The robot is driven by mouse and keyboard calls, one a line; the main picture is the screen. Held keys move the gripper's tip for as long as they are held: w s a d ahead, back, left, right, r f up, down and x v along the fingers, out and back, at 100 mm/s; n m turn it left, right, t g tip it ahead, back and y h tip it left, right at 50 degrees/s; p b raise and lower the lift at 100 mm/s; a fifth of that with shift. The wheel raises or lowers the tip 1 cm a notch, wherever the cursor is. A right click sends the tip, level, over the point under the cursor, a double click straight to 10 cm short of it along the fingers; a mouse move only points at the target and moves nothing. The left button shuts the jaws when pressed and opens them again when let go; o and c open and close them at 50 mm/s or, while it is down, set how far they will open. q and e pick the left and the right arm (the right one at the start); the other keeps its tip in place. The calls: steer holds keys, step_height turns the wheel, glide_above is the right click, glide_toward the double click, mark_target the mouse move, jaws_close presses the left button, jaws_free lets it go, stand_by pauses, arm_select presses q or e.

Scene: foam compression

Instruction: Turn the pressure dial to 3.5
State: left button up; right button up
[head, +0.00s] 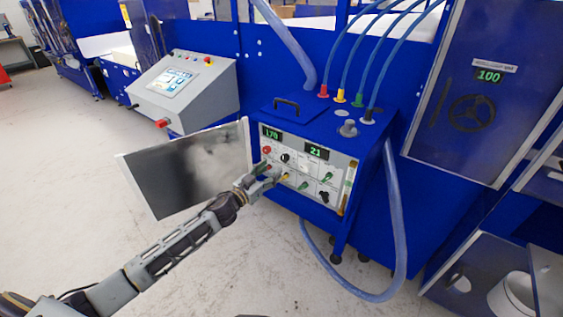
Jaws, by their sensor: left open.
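The blue control box (345,232) stands in the middle, with a light grey front panel (335,165) of knobs and switches. Two green displays sit at its top, one reading about 170 (271,133) and one about 21 (316,151). A black round dial (285,158) is at the upper left of the panel, and another black knob (324,197) is at the lower right. I cannot read which is the pressure dial. My left gripper (275,174) is open at the panel's left part, below the upper dial; contact cannot be told. It partly hides nearby controls.
An open panel door (190,168) sticks out left of the box, close above my left arm. A thick clear hose (398,220) loops at the right. A grey touchscreen console (185,90) stands behind left. Floor at left is clear.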

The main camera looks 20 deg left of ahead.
mark_target(283, 160)
arm_select(q)
steer(key=shift+p+x, duration=0.35)
steer(key=shift+x, duration=3.45)
steer(key=c, duration=1)
